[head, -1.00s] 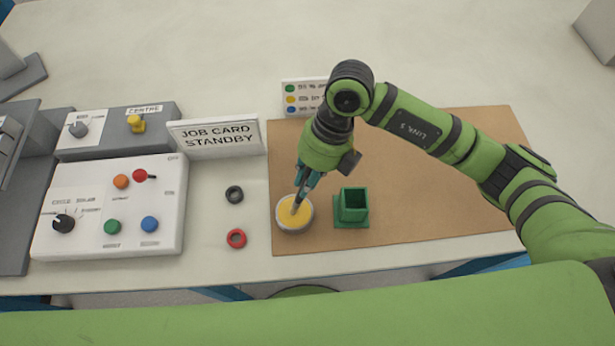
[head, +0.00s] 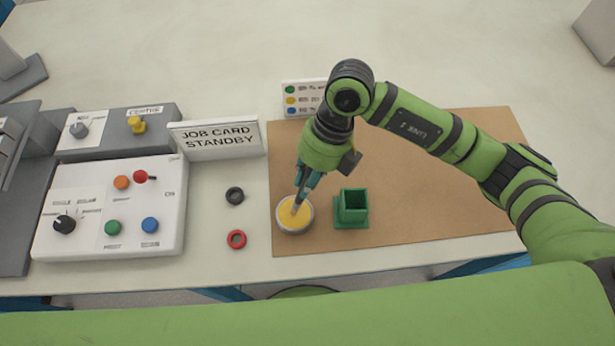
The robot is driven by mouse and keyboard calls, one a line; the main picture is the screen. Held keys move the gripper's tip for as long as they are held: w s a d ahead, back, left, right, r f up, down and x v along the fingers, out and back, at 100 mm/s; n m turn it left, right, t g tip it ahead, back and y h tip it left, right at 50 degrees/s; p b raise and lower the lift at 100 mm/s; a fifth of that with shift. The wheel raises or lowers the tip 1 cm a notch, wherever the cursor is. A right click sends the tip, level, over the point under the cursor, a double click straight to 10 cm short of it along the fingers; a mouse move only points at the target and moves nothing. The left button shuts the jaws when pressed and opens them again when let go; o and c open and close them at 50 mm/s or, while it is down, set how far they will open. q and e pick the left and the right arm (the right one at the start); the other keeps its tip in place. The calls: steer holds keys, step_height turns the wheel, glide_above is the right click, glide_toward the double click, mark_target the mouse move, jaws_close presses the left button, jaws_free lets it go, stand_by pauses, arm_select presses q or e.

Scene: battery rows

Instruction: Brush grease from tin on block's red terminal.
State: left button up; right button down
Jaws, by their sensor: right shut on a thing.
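The tin (head: 283,225) is a round grey container of yellow grease at the front left of the brown mat. My right gripper (head: 306,185) is above the tin, pointing down, shut on a thin brush (head: 298,204) whose lower end reaches into the grease. The bristles are hidden in the grease or too small to make out. No battery block is clearly visible. My left gripper is not in view.
A green square holder (head: 352,208) stands just right of the tin on the brown mat (head: 430,220). A job card sign (head: 218,138) stands behind the rings. A white control panel (head: 110,208) with knobs is at left. The mat's right part is clear.

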mark_target(308, 171)
steer(key=shift+r+p, duration=1.95)
steer(key=shift+r, duration=1.3)
steer(key=shift+w, duration=0.1)
